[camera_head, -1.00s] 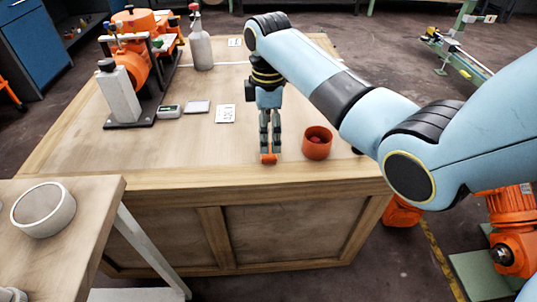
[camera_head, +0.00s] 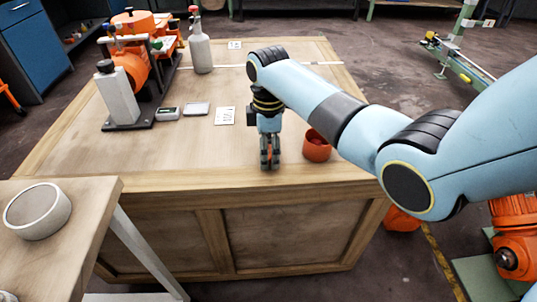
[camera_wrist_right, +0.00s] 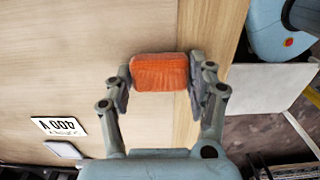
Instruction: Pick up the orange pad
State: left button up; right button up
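The orange pad (camera_wrist_right: 160,72) is a small rough block near the front edge of the wooden table. My right gripper (camera_wrist_right: 160,80) has its fingers on either side of the pad, close to its two ends. I cannot tell whether they press on it. In the head view the right gripper (camera_head: 270,163) points down at the tabletop, with a little of the pad's orange showing between the fingers. My left gripper is not in view.
An orange-red cup (camera_head: 317,147) stands just right of the right gripper. A printed card (camera_head: 225,116) and small scales (camera_head: 197,108) lie farther back left. An orange machine (camera_head: 137,68) and a grey bottle (camera_head: 201,52) stand behind. A round dish (camera_head: 38,212) sits on the side table.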

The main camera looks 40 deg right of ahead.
jog(key=c, duration=0.4)
jog(key=shift+r, duration=0.15)
jog(key=shift+r, duration=0.3)
jog(key=r, duration=0.1)
jog(key=r+p, duration=0.1)
jog(key=r, duration=0.2)
jog(key=shift+s+d+p, duration=0.25)
jog(key=shift+s+p, duration=0.05)
jog(key=s+d+r+p, duration=0.2)
jog(key=s+d+r, duration=0.3)
jog(key=s, duration=0.4)
jog(key=shift+s+r, duration=0.4)
jog(key=shift+r, duration=0.2)
